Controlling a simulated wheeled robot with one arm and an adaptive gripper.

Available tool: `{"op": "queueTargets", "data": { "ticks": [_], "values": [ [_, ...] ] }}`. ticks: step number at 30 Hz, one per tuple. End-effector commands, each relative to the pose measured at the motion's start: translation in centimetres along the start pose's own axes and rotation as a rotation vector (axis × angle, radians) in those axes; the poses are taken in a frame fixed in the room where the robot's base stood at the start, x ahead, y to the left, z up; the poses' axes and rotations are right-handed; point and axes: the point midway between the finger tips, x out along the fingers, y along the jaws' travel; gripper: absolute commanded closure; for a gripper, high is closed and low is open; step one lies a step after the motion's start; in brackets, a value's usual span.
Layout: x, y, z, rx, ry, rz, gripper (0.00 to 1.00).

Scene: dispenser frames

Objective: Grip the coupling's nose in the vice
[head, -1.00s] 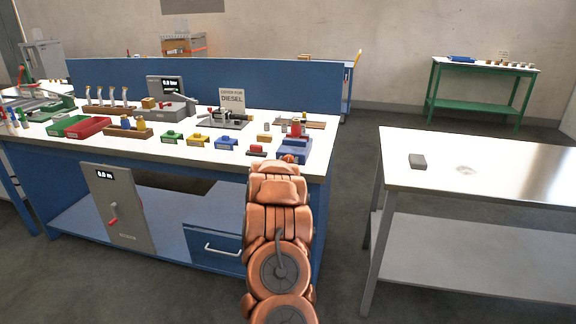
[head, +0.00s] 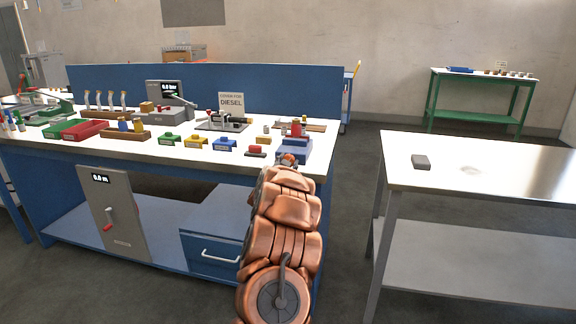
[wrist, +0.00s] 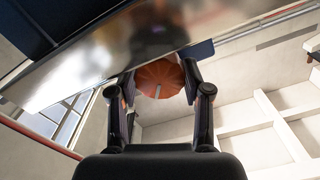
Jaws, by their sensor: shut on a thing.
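In the wrist view, my gripper (wrist: 159,76) is shut on a round orange-red piece with a pale slot-like mark, which I take to be the coupling (wrist: 158,82). It sits between the two dark fingers; its nose cannot be made out. In the head view, my arm reaches to the front right corner of the workbench, and its end hides the fingers and the held piece. A blue block-like device (head: 296,149), possibly the vice, stands at that corner just beyond the arm's end. Its jaws cannot be made out.
The workbench (head: 180,152) carries coloured blocks, a red tray (head: 87,129), a grey fixture (head: 222,122) and a DIESEL sign (head: 231,102). A small red-topped block (head: 255,151) lies left of the blue device. A side table (head: 500,170) at right holds a grey block (head: 421,162).

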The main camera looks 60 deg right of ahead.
Motion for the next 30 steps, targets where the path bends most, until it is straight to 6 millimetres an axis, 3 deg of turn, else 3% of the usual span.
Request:
{"op": "queueTargets", "data": {
  "ticks": [8,9,16,30],
  "values": [
    [-0.02,0.07,0.18,0.0,-0.003,0.001,0.86],
    [-0.02,0.08,0.19,0.0,-0.003,0.002,0.51],
    [0.0,0.06,0.09,0.0,-0.002,0.001,0.27],
    [0.04,0.09,-0.15,-0.048,-0.002,0.003,0.26]
  ]
}}
